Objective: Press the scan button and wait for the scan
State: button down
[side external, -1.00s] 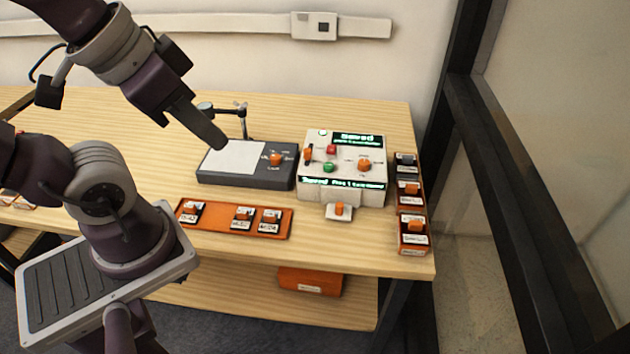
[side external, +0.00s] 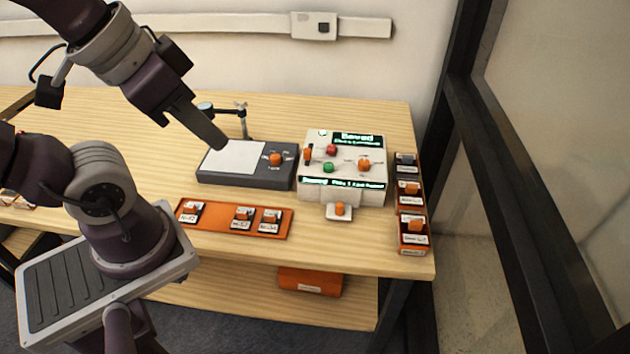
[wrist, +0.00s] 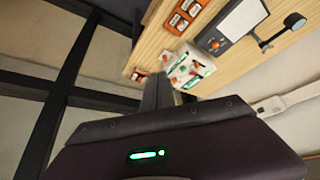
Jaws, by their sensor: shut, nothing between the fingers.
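A white control box (side external: 312,185) stands on the bench at the right, with a red button (side external: 331,150), a green button (side external: 328,168) and orange knobs on top. I cannot tell which control is the scan button. Its upper display (side external: 357,139) reads "Saved" in green; a lower strip of green text is too small to read surely. A dark grey scanner (side external: 232,180) with a white plate and an orange knob stands left of the box. My gripper (side external: 219,143) is shut and empty above the scanner's back, apart from every control. It also shows in the wrist view (wrist: 158,88).
An orange tray (side external: 218,220) with several small labelled cartridges lies in front of the scanner. Dark slots (side external: 409,180) with more cartridges line the bench's right edge. A small stand with a lens (side external: 243,118) rises behind the scanner. A glass partition is at the right.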

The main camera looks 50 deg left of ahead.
dwell(0.3)
jog(key=m+t+h, duration=0.1)
jog(key=m+t, duration=0.2)
jog(key=m, duration=0.8)
send_over(325, 167)
notch_tip(325, 167, down, 12)
jog(key=shift+f, duration=0.2)
notch_tip(325, 167, down, 9)
jog(key=shift+r, duration=0.1)
